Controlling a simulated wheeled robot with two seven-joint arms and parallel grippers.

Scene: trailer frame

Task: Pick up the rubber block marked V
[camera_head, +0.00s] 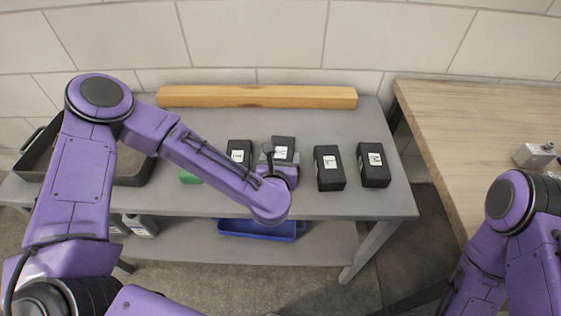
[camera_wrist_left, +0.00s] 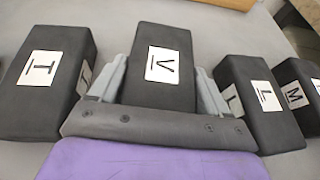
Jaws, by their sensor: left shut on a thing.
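The black rubber block marked V (camera_head: 284,145) is in the row on the grey bench, between the T block and the L block. In the left wrist view the V block (camera_wrist_left: 164,65) stands between the two grey fingers of my left gripper (camera_wrist_left: 160,92), which is shut on it. In the head view my left gripper (camera_head: 280,158) covers the near part of the block. I cannot tell whether the block is raised off the bench. My right arm shows at the lower right, but its gripper is out of view.
The T block (camera_head: 239,153) is close on the left; the L block (camera_head: 329,168) and M block (camera_head: 373,165) are on the right. A wooden beam (camera_head: 257,97) lies behind. A blue tray (camera_head: 262,229) is on the lower shelf. A wooden table (camera_head: 480,70) stands at right.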

